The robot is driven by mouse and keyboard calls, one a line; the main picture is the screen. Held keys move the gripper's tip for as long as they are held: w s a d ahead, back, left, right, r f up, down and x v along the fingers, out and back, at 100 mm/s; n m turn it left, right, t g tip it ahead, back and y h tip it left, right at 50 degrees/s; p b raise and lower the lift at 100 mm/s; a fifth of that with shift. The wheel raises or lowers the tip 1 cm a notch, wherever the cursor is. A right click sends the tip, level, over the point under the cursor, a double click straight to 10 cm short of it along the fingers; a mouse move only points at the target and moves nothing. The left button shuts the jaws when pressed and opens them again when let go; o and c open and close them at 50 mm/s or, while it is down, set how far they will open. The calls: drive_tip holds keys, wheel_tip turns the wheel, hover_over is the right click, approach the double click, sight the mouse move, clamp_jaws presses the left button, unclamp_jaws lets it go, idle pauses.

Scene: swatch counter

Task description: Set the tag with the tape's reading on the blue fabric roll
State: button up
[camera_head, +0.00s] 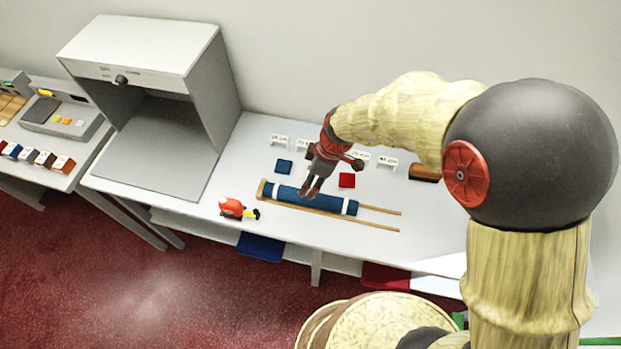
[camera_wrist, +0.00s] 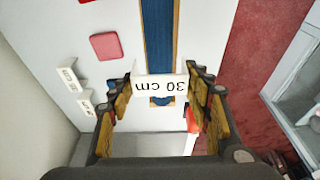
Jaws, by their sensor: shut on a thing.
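My gripper (camera_head: 311,192) is over the middle of the blue fabric roll (camera_head: 334,203). In the wrist view the gripper (camera_wrist: 160,88) is shut on a white tag (camera_wrist: 160,87) that reads "30 cm", upside down in the picture. The roll (camera_wrist: 158,45) shows beyond the tag, running up the picture, and the tag hides part of it. I cannot tell whether the tag touches the roll. The roll lies on a wooden rack (camera_head: 378,209). An orange-red tape measure (camera_head: 232,208) with a yellow and black end lies left of the roll; its reading is not legible.
Several other white tags (camera_head: 279,139) stand along the back of the counter. A blue swatch (camera_head: 283,167) and a red swatch (camera_head: 347,180) lie behind the roll. A large grey booth (camera_head: 208,80) stands at left. The counter front left of the tape measure is clear.

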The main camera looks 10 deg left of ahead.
drive_tip(key=shift+f+b, duration=0.9)
drive_tip(key=shift+f, duration=1.05)
drive_tip(key=shift+f+b, duration=2.3)
drive_tip(key=shift+b, duration=0.05)
drive_tip(key=o, duration=0.9)
drive_tip(key=shift+r, duration=0.1)
drive_tip(key=v, duration=1.1)
drive_tip(key=shift+d+r, duration=0.1)
drive_tip(key=shift+r, duration=0.3)
